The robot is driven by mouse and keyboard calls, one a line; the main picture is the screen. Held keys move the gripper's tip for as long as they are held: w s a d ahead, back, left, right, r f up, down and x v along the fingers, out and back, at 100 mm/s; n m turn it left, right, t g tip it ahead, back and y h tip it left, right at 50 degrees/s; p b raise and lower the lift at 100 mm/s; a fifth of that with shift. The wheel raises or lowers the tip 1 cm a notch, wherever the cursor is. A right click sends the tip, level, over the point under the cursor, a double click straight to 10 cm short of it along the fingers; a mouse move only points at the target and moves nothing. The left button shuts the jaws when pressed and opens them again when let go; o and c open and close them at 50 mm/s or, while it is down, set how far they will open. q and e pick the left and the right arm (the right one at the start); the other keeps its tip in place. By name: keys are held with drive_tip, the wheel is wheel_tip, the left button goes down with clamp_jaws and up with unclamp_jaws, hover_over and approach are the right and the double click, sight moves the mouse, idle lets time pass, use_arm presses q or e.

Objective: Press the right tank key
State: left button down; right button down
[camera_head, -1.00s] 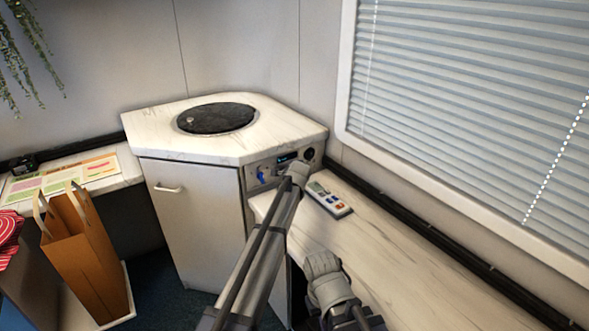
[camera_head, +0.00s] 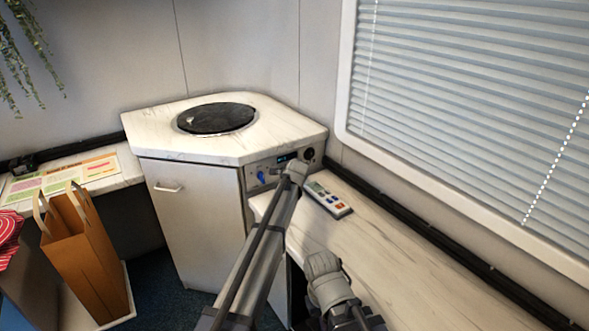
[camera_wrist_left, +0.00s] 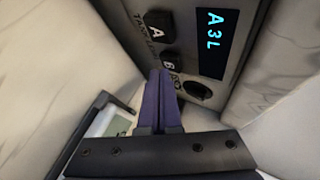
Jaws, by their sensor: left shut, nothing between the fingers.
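The control panel (camera_head: 270,167) is on the front of the corner cabinet. In the left wrist view it carries a black key marked A (camera_wrist_left: 158,22), a black key marked B (camera_wrist_left: 169,61) and a lit display (camera_wrist_left: 212,42) reading A3L. Faint lettering beside the A key seems to read TANK. My left gripper (camera_wrist_left: 161,74) has its two purple fingers together and empty, with the tips right at the B key. I cannot tell whether they touch it. In the head view my left forearm hides the keys and fingers. My right arm's fingers are out of sight.
A handheld device (camera_head: 329,198) lies on the right counter (camera_head: 385,250), close beside my left wrist. A black round cover (camera_head: 215,118) is on the cabinet top. A brown paper bag (camera_head: 85,255) stands at left. The right counter is otherwise clear.

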sight(306, 186)
use_arm(q)
drive_tip(key=shift+w+a, duration=0.25)
drive_tip(key=shift+w, duration=0.1)
idle(0.4)
drive_tip(key=shift+s, duration=0.15)
drive_tip(key=shift+s+d, duration=0.5)
drive_tip(key=shift+s, duration=0.05)
idle(0.4)
drive_tip(key=shift+s+d, duration=0.75)
drive_tip(key=shift+s, duration=0.3)
drive_tip(key=shift+s+d, duration=0.7)
drive_tip(key=shift+s, duration=0.3)
drive_tip(key=shift+r, duration=0.1)
